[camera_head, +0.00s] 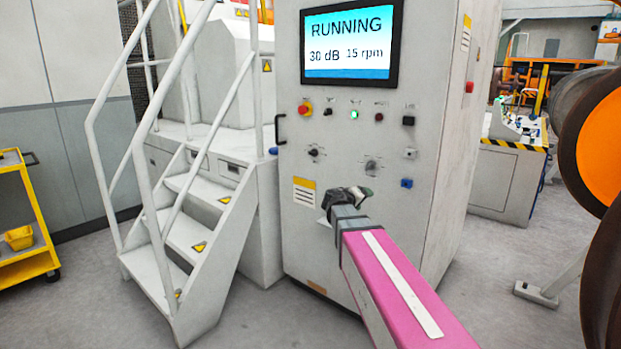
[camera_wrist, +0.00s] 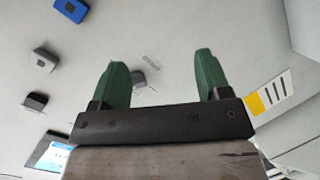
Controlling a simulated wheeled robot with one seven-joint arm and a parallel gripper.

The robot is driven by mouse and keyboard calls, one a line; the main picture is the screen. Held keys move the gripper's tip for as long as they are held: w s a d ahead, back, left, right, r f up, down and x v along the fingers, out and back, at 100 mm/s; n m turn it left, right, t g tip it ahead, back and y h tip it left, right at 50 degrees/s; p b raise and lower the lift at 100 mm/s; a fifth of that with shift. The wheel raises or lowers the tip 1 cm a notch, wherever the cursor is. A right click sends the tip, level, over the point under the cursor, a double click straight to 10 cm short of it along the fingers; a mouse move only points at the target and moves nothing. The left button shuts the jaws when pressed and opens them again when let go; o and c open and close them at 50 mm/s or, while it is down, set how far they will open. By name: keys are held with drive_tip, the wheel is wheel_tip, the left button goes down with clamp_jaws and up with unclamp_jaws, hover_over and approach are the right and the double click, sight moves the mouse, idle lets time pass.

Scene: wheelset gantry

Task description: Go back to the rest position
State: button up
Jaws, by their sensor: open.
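My gripper (camera_head: 347,197) reaches out on my pink arm in front of the grey control cabinet (camera_head: 430,225), below its controls. In the wrist view my gripper (camera_wrist: 160,62) has two green fingers spread apart with nothing held between them. The cabinet's panel (camera_wrist: 175,25) fills that view behind the fingers. A small grey knob (camera_wrist: 143,80) shows between them, partly covered by the left finger; it is also in the head view (camera_head: 371,166). I cannot tell the exact gap between fingertips and panel. The screen (camera_head: 348,42) reads RUNNING, 30 dB, 15 rpm, and a green light (camera_head: 354,114) is lit.
White stairs (camera_head: 190,235) with railings stand left of the cabinet. A yellow cart (camera_head: 35,265) is at the far left. Large orange-and-dark wheels (camera_head: 590,150) fill the right edge, near a metal stand foot (camera_head: 536,294). Grey floor (camera_head: 480,275) shows right of the cabinet.

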drive_tip(key=s+d+f+m+g+y, duration=0.1)
drive_tip(key=s+f+g+y, duration=0.15)
drive_tip(key=s+f, duration=0.45)
drive_tip(key=s+f+m+g+y, duration=0.1)
drive_tip(key=s+f+g+y, duration=0.3)
drive_tip(key=f, duration=0.6)
drive_tip(key=s+a+f+g+y, duration=0.3)
drive_tip(key=s+f, duration=0.7)
drive_tip(key=s, duration=0.4)
drive_tip(key=shift+a+y, duration=0.65)
drive_tip(key=shift+a, duration=0.45)
drive_tip(key=shift+g, duration=0.25)
idle(0.7)
